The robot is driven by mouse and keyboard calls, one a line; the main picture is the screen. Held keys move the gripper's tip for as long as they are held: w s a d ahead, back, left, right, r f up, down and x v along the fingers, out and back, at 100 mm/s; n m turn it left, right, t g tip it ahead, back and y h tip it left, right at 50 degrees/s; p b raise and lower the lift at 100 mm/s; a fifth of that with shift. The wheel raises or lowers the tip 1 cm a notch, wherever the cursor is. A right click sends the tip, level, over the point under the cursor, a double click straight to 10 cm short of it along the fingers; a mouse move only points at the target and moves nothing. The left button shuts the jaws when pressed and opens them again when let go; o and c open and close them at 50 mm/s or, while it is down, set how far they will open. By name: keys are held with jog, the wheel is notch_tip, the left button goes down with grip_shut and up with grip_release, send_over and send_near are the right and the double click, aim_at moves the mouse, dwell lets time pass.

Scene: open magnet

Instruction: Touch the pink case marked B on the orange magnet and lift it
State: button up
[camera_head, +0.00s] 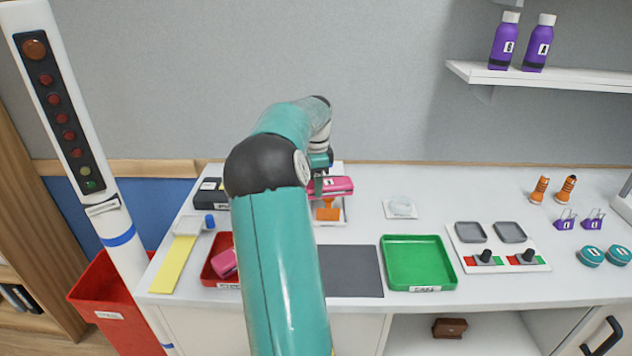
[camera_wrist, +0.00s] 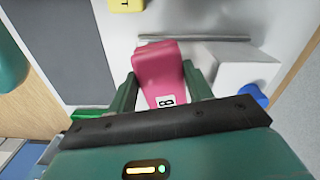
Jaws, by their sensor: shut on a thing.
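The pink case marked B (camera_wrist: 157,65) is between the two green fingers of my gripper (camera_wrist: 162,86) in the wrist view. The fingers are shut on its sides, and its white B label faces the wrist camera. In the head view the pink case (camera_head: 338,186) is held at the back of the table, just above the orange magnet (camera_head: 327,213). I cannot tell whether the case touches the magnet, since my arm hides part of both. A second pink case (camera_head: 223,263) lies tilted in the red tray (camera_head: 209,278).
A green tray (camera_head: 418,264) and a dark grey mat (camera_head: 353,271) lie in front. A switch panel (camera_head: 498,249) is further right. A red bin (camera_head: 103,308) and white post (camera_head: 118,235) stand at left.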

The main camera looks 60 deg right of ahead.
jog(key=shift+r, duration=1.25)
dwell(1.3)
jog(key=shift+r, duration=3.2)
